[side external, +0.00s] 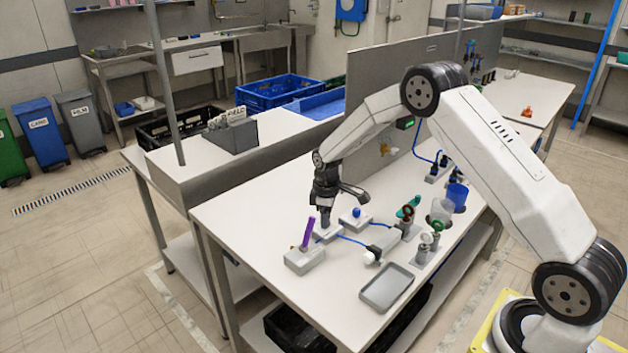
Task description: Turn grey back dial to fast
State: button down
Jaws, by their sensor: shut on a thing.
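My gripper (325,222) points straight down onto a small grey box (331,236) on the white bench (250,215). It is shut on the grey back dial on top of that box. The fingers hide most of the dial, so its pointer and any fast mark cannot be read. A grey box with an upright purple lever (308,232) stands in front to the left. A grey box with a blue ball knob (356,213) stands just to the right.
A blue cable links the small boxes. A grey tray (387,288), a white-ended block (371,257), valve-like fittings (430,240) and a blue cup (457,193) stand to the right. A grey panel (385,120) rises behind. The bench's left part is clear.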

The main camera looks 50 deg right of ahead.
jog(key=m, duration=1)
jog(key=shift+m, duration=0.3)
dwell(0.4)
jog(key=shift+c, duration=2)
grip_release()
jog(key=shift+r, duration=3.9)
